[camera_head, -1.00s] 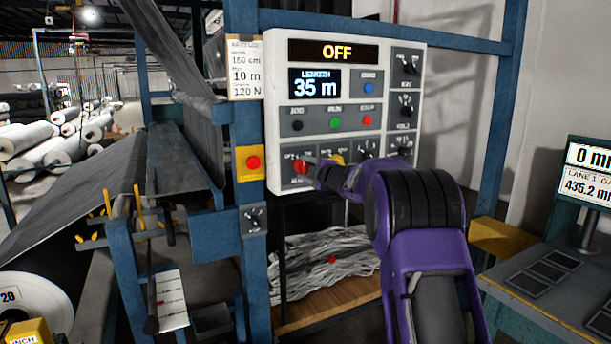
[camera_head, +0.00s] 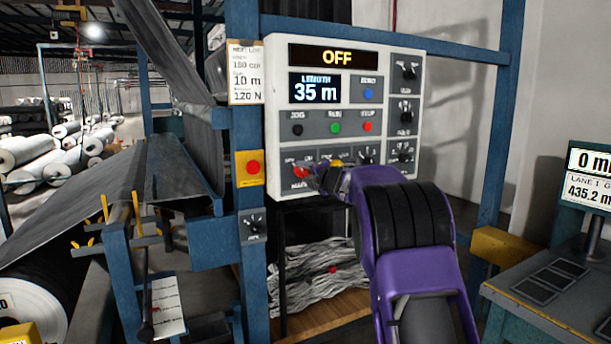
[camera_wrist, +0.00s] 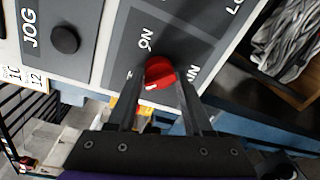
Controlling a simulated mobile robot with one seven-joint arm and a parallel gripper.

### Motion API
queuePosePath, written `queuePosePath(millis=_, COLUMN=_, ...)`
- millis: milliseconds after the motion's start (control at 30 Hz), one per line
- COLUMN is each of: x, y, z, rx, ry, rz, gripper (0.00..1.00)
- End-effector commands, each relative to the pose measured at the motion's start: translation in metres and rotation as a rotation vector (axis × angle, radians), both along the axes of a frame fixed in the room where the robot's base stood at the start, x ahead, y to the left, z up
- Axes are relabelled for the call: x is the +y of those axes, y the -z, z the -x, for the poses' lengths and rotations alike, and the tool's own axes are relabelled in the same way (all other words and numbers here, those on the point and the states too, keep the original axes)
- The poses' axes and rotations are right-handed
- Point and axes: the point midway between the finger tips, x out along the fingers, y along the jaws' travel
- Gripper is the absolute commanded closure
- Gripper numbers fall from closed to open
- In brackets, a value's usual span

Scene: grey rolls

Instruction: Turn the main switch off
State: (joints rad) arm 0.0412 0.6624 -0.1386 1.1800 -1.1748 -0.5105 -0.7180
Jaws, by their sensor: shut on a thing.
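The main switch is a red rotary knob (camera_head: 301,172) at the lower left of the white control panel (camera_head: 277,120). In the wrist view the red knob (camera_wrist: 160,72) sits between the two fingertips of my gripper (camera_wrist: 159,82), below the letters "ON". My gripper is shut on this knob. A white mark shows on the knob's near side. In the head view my gripper (camera_head: 318,176) reaches the knob from the right, and hides part of the bottom row. The panel's top display (camera_head: 337,56) reads "OFF".
A black JOG button (camera_wrist: 65,39) is beside the knob in the wrist view. Blue, green and red buttons and several black rotary switches share the panel. A red button on a yellow plate (camera_head: 250,168) is on the blue post to the left. A desk with a screen stands right.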

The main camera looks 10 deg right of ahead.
Motion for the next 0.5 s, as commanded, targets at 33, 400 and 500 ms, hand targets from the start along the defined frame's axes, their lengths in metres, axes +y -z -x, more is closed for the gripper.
queuePosePath(millis=33, x=-0.0002, y=-0.0058, z=0.0003, rx=-0.009, ry=0.0, rz=0.004, gripper=1.0)
queuePosePath(millis=400, x=0.0003, y=-0.0063, z=0.0004, rx=-0.011, ry=-0.001, rz=0.006, gripper=0.44)
queuePosePath(millis=500, x=0.0004, y=-0.0055, z=0.0003, rx=-0.009, ry=-0.001, rz=0.005, gripper=0.26)
